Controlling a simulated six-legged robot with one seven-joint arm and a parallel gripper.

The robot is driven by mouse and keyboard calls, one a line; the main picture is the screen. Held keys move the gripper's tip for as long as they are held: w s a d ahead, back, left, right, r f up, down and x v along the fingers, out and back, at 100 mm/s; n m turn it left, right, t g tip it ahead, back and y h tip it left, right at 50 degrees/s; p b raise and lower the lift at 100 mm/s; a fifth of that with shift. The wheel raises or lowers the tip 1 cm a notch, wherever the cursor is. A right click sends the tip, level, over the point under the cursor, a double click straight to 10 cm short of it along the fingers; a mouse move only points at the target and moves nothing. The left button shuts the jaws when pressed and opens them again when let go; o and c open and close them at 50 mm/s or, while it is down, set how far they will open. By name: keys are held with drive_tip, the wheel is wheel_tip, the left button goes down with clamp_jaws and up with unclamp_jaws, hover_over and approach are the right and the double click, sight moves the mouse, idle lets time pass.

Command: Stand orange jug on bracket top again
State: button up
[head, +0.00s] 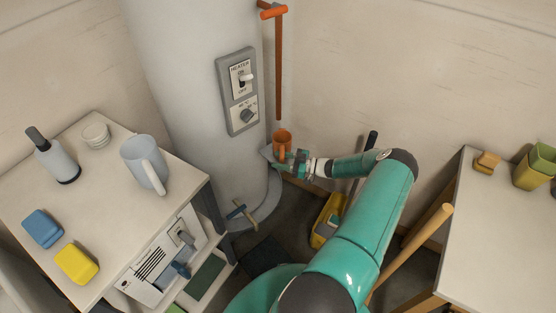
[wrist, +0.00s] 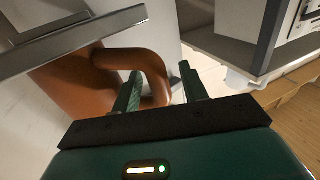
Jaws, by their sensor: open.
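The orange jug (head: 282,140) shows upright at the grey bracket (head: 268,154) on the side of the pale heater cylinder. Its base appears to meet the bracket top, but my gripper partly covers that spot in the head view. My gripper (head: 291,158) is just in front of the jug, at its handle side. In the wrist view the jug (wrist: 75,88) fills the left, with the grey bracket edge (wrist: 75,42) crossing it. My open gripper (wrist: 160,88) has its fingers on either side of the jug's handle. The left finger hides part of the handle; contact is unclear.
The heater cylinder (head: 185,70) carries a switch panel (head: 239,91). Another table (head: 500,220) is at right.

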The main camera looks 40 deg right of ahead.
drive_tip(key=s+d, duration=0.3)
drive_tip(key=s, duration=1.1)
drive_tip(key=shift+s, duration=0.4)
idle(0.4)
